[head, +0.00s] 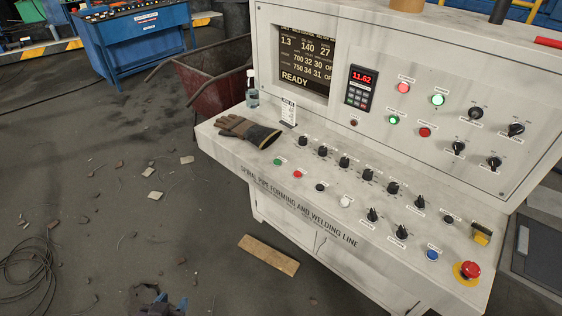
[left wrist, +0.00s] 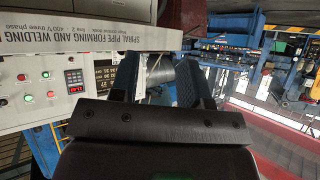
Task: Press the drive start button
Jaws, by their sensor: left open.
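The control console (head: 228,141) stands at centre right, with a sloped desk and an upright panel. A green button (head: 278,161) sits at the left of the desk's front row, beside a red button (head: 298,174). Lit green buttons (head: 437,100) and (head: 393,120) are on the upright panel. The small labels are too small to read, so I cannot tell which is drive start. My left gripper (head: 162,304) is low at the bottom edge, apart from the console. In the left wrist view my left gripper (left wrist: 160,82) is open, with nothing between its fingers. My right gripper is not in view.
Work gloves (head: 247,131) and a bottle (head: 252,90) are on the desk's left end. Black knobs (head: 344,161) fill the desk, with a red emergency stop (head: 470,270) at right. A plank (head: 268,254) and rubble lie on the floor. A red cart (head: 207,75) stands behind.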

